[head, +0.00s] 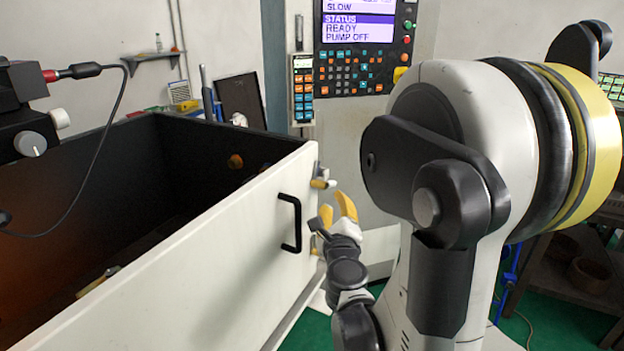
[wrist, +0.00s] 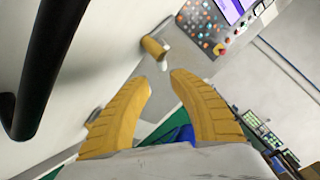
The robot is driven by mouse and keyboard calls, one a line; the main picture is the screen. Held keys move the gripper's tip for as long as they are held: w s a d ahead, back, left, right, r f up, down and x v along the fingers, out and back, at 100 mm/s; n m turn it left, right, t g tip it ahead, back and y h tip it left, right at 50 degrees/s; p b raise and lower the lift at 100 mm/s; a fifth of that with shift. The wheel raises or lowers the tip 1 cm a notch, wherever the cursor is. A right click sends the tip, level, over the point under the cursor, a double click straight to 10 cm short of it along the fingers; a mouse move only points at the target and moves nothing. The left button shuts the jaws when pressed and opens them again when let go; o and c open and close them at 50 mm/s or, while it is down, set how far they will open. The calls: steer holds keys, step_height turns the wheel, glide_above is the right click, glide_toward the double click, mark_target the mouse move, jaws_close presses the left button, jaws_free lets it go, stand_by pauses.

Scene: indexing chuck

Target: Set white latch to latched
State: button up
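My gripper (head: 337,209) has yellow fingers. It is just right of the right end of the white panel (head: 235,240). In the wrist view the gripper (wrist: 160,80) is open, with nothing between its fingertips. A small latch with a yellow knob (head: 320,184) sits at the panel's upper right edge, above and a little left of the fingertips. In the wrist view its yellow knob (wrist: 154,47) is beyond the fingertips, apart from them. I cannot tell which fitting is the white latch or how it is set. The left finger partly hides another small fitting lower on the panel.
A black handle (head: 290,222) stands out from the panel left of my gripper; it is close at the left in the wrist view (wrist: 45,65). A control panel (head: 355,60) is on the machine behind. A black cable hangs at the left. Green floor shows below.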

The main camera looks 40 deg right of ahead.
mark_target(332, 184)
steer(key=b+x, duration=0.2)
steer(key=x, duration=0.7)
steer(key=shift+w+d, duration=0.15)
steer(key=shift+d, duration=0.25)
steer(key=shift+r, duration=0.1)
jaws_close()
